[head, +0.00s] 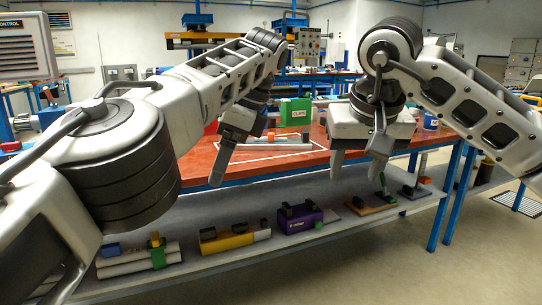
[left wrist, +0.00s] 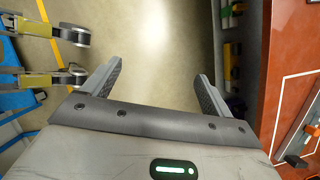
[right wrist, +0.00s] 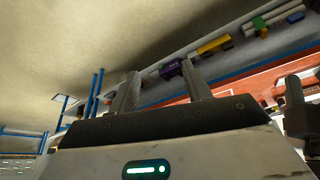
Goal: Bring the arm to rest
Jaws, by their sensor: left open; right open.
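My left arm reaches in from the left, and its gripper (head: 222,158) hangs in front of the red workbench (head: 195,167). In the left wrist view the left gripper (left wrist: 158,72) has its fingers wide apart, with only floor between them. My right arm comes in from the right. Its gripper (head: 358,165) points down near the bench's front edge. In the right wrist view the right gripper (right wrist: 160,72) is open and empty between its fingers. Neither gripper visibly touches anything.
A green box labelled CLIPS (head: 295,111) stands on the bench behind the grippers. The shelf below (head: 185,283) carries several items, including a purple block (head: 300,219) and a yellow one (head: 228,242). Blue legs (head: 452,195) support the bench. The floor in front is clear.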

